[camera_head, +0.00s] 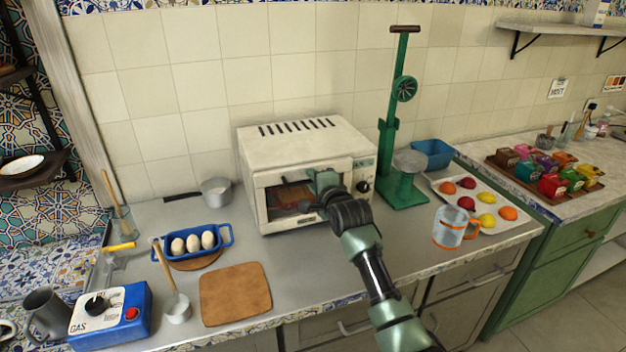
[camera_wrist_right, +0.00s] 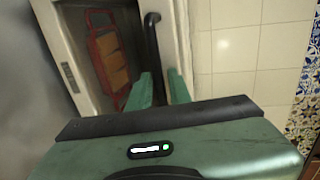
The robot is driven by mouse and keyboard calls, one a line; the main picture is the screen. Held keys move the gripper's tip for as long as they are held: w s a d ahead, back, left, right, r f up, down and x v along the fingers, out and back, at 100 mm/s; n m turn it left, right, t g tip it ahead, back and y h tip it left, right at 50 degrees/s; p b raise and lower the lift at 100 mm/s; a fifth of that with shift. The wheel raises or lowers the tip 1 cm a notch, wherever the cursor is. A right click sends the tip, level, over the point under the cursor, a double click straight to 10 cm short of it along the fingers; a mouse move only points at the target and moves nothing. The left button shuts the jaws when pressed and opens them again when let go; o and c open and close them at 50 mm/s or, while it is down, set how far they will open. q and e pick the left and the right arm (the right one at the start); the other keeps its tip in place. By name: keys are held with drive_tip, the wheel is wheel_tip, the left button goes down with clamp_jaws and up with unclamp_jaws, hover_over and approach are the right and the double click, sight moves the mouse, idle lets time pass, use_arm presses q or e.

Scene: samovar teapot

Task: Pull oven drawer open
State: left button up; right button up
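The white oven (camera_head: 335,134) stands on the counter against the tiled wall. Its front door, with a glass window (camera_head: 289,199), looks closed, and an orange-red item shows behind the glass. My right gripper (camera_head: 325,183) is at the oven's front and hides part of the door and handle. In the right wrist view, the dark handle bar (camera_wrist_right: 152,45) runs down between the two green fingertips of my right gripper (camera_wrist_right: 161,88). The fingers are close on both sides of the bar, with little gap visible. My left gripper is not in view.
A blue egg tray (camera_head: 224,241), a brown board (camera_head: 236,294) and a small ladle (camera_head: 177,308) lie left and front of the oven. A green juicer press (camera_head: 404,185), a glass mug (camera_head: 449,229) and a fruit tray (camera_head: 512,228) stand to the right. The counter before the oven is clear.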

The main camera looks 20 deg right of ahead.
drive_tip(key=shift+c, duration=0.2)
clamp_jaws()
idle(1.3)
